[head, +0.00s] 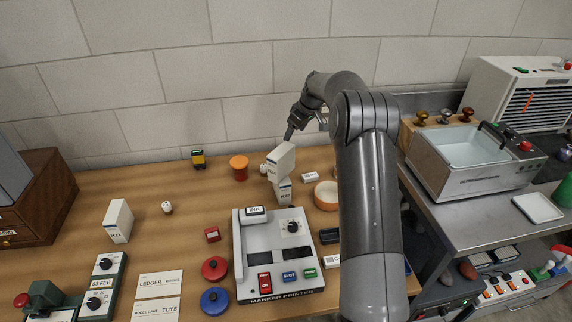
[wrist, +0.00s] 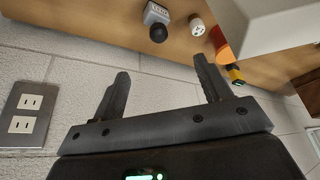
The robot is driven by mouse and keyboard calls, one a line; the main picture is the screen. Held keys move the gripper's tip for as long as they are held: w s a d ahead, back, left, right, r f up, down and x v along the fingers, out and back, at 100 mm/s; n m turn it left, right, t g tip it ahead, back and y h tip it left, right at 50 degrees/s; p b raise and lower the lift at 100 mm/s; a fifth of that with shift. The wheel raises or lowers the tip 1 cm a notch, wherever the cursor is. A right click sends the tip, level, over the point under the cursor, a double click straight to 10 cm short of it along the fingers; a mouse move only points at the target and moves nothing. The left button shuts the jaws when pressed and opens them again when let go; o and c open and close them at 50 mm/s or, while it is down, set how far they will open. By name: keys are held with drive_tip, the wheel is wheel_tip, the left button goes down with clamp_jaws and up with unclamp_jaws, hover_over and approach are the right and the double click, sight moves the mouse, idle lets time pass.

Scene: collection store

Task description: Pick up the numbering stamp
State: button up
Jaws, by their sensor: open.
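A small pale block with a dark-lettered label (head: 310,177) lies on the wooden bench right of the white boxes. It looks like the numbering stamp, but its lettering is too small to be sure. In the wrist view this block (wrist: 157,14) shows a round black knob at its near end. My gripper (head: 289,135) is above the back of the bench, up and left of the block. In the wrist view my gripper (wrist: 160,85) has its two fingers wide apart, with nothing between them; the block is beyond the fingertips.
A tilted white box (head: 281,160) sits over another white box (head: 283,192), close to my gripper. A small white knob (wrist: 197,25), an orange jar (head: 239,168) and a black-yellow item (head: 198,159) stand along the back. An orange bowl (head: 326,196) is near the block.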

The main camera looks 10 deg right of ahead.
drive_tip(key=shift+s+d+f+x, duration=0.1)
drive_tip(key=shift+s+d+x, duration=0.05)
drive_tip(key=shift+x, duration=2.5)
drive_tip(key=shift+s+d+f+x, duration=0.1)
drive_tip(key=shift+s+d+x, duration=0.1)
drive_tip(key=shift+x, duration=2.4)
drive_tip(key=shift+s+d+f+x, duration=0.1)
drive_tip(key=shift+s+x, duration=0.05)
drive_tip(key=shift+x, duration=2.5)
drive_tip(key=shift+c, duration=0.3)
drive_tip(key=shift+r, duration=0.1)
drive_tip(key=c, duration=0.9)
drive_tip(key=shift+c, duration=0.6)
drive_tip(key=shift+r, duration=0.1)
